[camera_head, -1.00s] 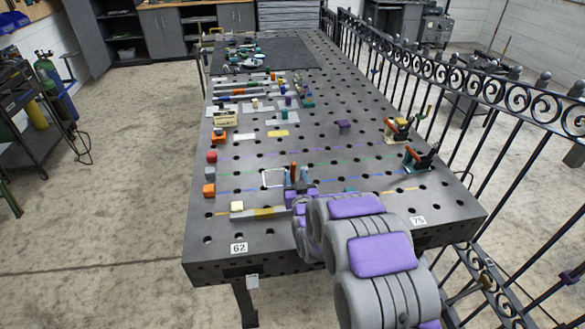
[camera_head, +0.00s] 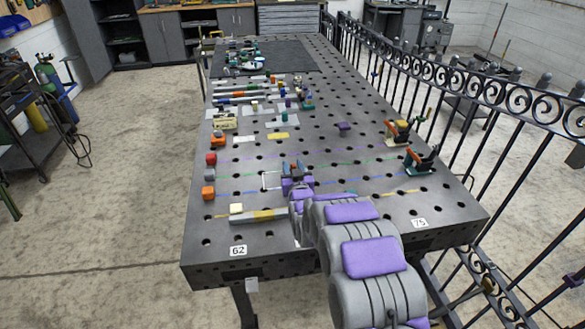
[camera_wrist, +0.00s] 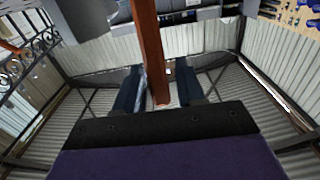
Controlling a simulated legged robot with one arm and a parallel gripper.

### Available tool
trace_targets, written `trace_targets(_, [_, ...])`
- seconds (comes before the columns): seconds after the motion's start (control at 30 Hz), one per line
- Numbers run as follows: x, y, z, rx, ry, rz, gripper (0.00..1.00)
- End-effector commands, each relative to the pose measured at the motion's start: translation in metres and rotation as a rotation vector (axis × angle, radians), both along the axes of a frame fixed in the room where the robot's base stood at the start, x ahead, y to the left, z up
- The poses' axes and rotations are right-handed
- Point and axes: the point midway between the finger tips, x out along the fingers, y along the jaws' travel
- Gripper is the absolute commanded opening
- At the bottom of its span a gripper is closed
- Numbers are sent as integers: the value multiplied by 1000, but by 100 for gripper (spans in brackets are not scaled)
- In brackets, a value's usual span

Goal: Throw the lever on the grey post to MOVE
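A red-brown lever (camera_wrist: 150,45) runs between my gripper's two dark blue fingers in the wrist view, with thin gaps beside it. My gripper (camera_wrist: 158,88) is open around it and I see no clear grip. In the head view my gripper (camera_head: 293,170) is low over the near part of the table, by a white square outline. Only a little orange-red of the lever shows there among the fingers. A grey shape (camera_wrist: 86,18) at the top left of the wrist view may be part of the post; I cannot be sure. No MOVE marking is readable.
A yellow-grey bar (camera_head: 258,215) lies nearby. Orange-handled clamps (camera_head: 420,158) stand at the right. An iron fence (camera_head: 470,85) runs along the right side.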

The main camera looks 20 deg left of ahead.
Motion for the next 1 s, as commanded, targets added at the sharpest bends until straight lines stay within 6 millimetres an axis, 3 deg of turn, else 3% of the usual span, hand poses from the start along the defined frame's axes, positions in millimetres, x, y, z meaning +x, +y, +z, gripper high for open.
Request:
trace_targets(0.4, [0, 0, 0, 0, 0, 0, 0])
trace_targets(1.0, [2, -2, 4, -18, 27, -1, 0])
